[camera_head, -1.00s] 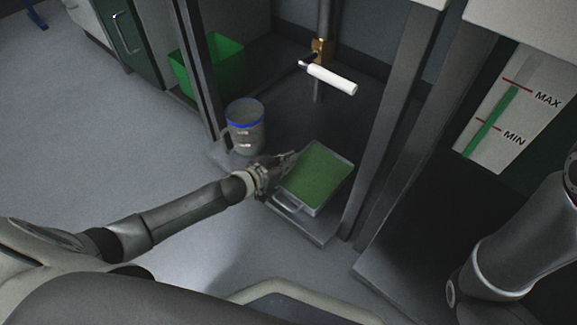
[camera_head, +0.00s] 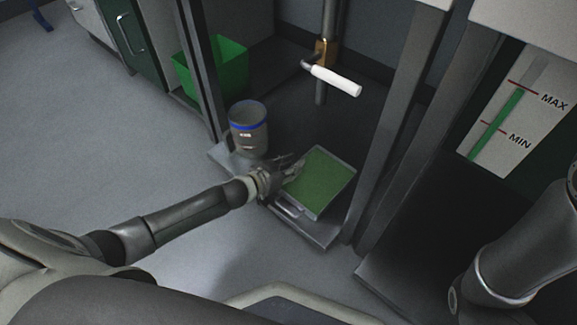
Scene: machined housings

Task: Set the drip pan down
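The drip pan (camera_head: 322,184) is a shallow grey rectangular tray with a flat green inside and a handle at its near left end. It is over the front part of the dark bay floor, between two upright posts. I cannot tell whether its underside rests fully on the floor. My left gripper (camera_head: 292,168) is at the pan's left edge, with its fingers overlapping the rim. Whether the fingers are closed on the rim is too small to tell. My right gripper is out of the picture; only my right arm shows at the right edge.
A grey can with a blue band (camera_head: 248,128) stands left of the pan. A green bin (camera_head: 222,70) is behind it. A white-handled lever (camera_head: 332,80) on a pipe sticks out above the bay. A post (camera_head: 385,135) rises close right of the pan.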

